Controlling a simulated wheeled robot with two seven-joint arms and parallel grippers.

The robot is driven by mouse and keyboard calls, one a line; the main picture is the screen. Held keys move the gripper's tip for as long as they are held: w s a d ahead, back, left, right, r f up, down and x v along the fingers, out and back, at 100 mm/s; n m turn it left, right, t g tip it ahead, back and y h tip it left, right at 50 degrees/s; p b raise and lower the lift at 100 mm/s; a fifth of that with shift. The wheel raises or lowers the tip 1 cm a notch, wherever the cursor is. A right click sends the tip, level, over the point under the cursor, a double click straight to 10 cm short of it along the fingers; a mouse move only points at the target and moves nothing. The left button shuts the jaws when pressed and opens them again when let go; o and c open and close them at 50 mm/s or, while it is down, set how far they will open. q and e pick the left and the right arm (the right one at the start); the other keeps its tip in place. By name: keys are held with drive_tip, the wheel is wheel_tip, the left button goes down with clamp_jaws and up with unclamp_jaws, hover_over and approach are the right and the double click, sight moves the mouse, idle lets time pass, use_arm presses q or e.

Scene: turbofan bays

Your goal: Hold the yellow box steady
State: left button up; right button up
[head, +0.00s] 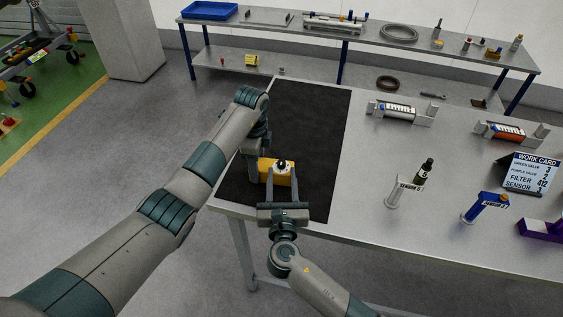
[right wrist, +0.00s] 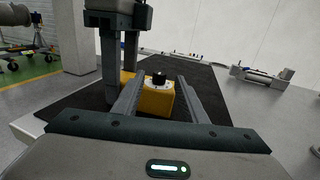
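The yellow box (head: 277,179) rests on the black mat and carries a round dial with a black knob (head: 281,163) on top. It also shows in the right wrist view (right wrist: 155,102), ahead of the right gripper. My left gripper (head: 261,160) points down over the box's left end. In the right wrist view its fingers (right wrist: 120,75) stand on either side of that end, with yellow showing between them; the contact itself is partly hidden. My right gripper (head: 284,178) is open and empty, its fingers spread to either side of the knob at the box's near side.
The black mat (head: 312,130) covers the left part of the metal table. To the right stand sensor 4 (head: 410,187), a blue sensor (head: 485,206), a work card (head: 531,172) and two cradles with cylinders (head: 400,111). A shelf bench (head: 440,58) stands behind.

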sight(282, 166)
drive_tip(key=w, duration=0.5)
drive_tip(key=shift+w+d, duration=0.15)
drive_tip(key=shift+w, duration=0.2)
clamp_jaws()
